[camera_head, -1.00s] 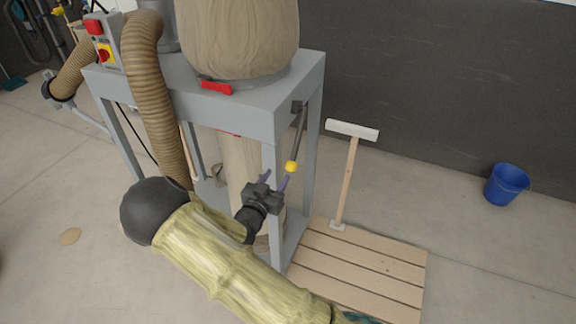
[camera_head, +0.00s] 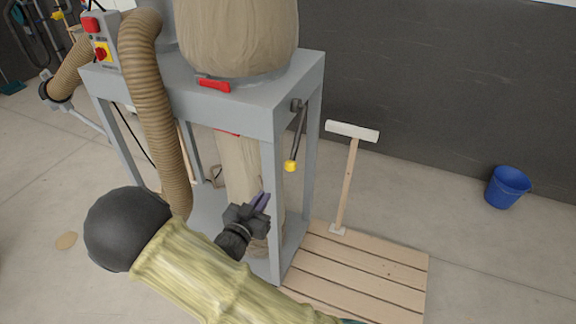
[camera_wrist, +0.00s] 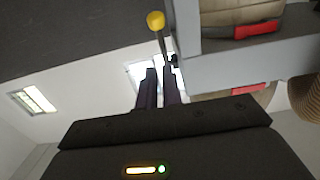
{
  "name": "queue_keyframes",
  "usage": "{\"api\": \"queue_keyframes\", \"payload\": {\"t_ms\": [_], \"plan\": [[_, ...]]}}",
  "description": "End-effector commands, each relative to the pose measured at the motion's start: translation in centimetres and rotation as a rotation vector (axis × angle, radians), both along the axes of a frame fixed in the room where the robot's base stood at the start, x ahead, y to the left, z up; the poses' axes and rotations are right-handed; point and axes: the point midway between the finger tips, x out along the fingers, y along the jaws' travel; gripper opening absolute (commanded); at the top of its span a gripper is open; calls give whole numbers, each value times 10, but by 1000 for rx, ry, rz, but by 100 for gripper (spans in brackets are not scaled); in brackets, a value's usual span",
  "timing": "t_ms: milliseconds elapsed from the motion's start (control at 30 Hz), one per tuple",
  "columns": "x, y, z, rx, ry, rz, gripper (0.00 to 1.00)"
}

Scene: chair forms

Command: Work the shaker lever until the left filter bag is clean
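The shaker lever (camera_head: 297,138) is a dark rod with a yellow knob (camera_head: 290,166), hanging down from a pivot on the grey frame's right side. The knob also shows near the top of the wrist view (camera_wrist: 155,20). My gripper (camera_head: 264,200) is below and left of the knob, apart from it. Its purple fingers (camera_wrist: 158,88) are close together with only a thin gap and nothing between them. A bulging beige filter bag (camera_head: 240,40) stands on the frame, cut off at the top; I cannot tell whether it is the left one or how clean it is.
The grey frame (camera_head: 262,115) stands close to my gripper, with a lower beige bag (camera_head: 238,165) inside. A ribbed hose (camera_head: 152,100) runs down its front. A wooden pallet (camera_head: 375,262), a T-shaped wooden tool (camera_head: 348,175) and a blue bucket (camera_head: 507,187) are to the right.

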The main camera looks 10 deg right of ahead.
Motion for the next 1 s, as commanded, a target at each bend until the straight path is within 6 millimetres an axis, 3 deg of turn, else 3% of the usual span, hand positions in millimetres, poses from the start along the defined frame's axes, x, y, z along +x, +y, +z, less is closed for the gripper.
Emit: {"api": "queue_keyframes", "payload": {"t_ms": [233, 433, 667, 900, 1000], "plan": [[9, -22, -24, 259, 310, 71, 0], [-12, -28, -23, 463, 604, 226, 0], [-71, -44, 7, 534, 898, 424, 0], [-148, -82, 36, 438, 1160, 524, 0], [-165, -93, 41, 405, 1217, 529, 0]]}}
